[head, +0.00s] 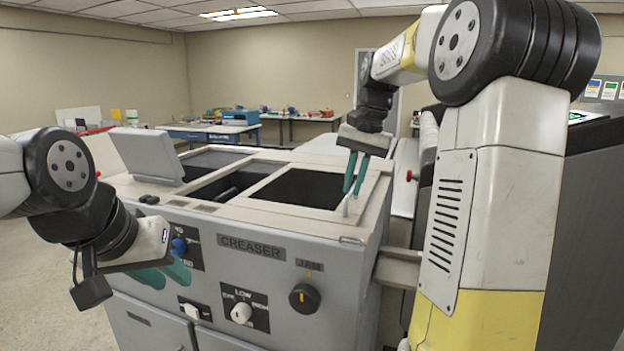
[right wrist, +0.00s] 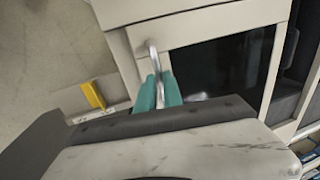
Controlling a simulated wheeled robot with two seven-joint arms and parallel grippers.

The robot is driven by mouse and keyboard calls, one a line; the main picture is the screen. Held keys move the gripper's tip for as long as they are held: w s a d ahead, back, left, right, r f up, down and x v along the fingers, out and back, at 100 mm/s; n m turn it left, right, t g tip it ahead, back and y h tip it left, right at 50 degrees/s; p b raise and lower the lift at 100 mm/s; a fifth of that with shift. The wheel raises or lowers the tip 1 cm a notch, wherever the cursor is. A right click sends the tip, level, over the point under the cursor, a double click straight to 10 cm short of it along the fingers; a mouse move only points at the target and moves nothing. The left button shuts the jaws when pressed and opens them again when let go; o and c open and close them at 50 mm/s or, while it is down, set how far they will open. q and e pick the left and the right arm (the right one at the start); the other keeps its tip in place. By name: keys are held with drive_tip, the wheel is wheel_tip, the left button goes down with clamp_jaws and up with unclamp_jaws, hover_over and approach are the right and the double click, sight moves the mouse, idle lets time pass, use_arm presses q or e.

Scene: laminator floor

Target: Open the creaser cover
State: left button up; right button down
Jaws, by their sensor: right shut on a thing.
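The creaser cover (head: 262,202) is a light frame with a dark window, lying flat in the top of the grey creaser (head: 240,300), beside an open-looking dark bay. A small metal handle (head: 346,207) stands at its front right corner; it also shows in the right wrist view (right wrist: 152,50). My right gripper (head: 354,182) reaches down from above with its teal fingers shut on the handle; in the right wrist view its fingertips (right wrist: 158,82) meet at the handle's near end. My left gripper (head: 165,274) hangs before the front panel near the blue knob, fingers apart and empty.
The creaser front carries a blue knob (head: 179,246), a white knob (head: 241,312) and a black jam knob (head: 304,298). A raised grey screen (head: 147,153) stands at the top left. A red button (head: 409,175) is right of the cover. Work tables (head: 212,132) stand far behind.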

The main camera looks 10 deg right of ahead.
drive_tip(key=s+d, duration=0.1)
drive_tip(key=d, duration=0.1)
drive_tip(key=s+d, duration=0.1)
drive_tip(key=d, duration=0.1)
drive_tip(key=shift+s+d, duration=0.1)
drive_tip(key=shift+s, duration=0.1)
drive_tip(key=c, duration=1.5)
unclamp_jaws()
drive_tip(key=v, duration=0.7)
drive_tip(key=shift+r, duration=0.4)
drive_tip(key=shift+s, duration=0.1)
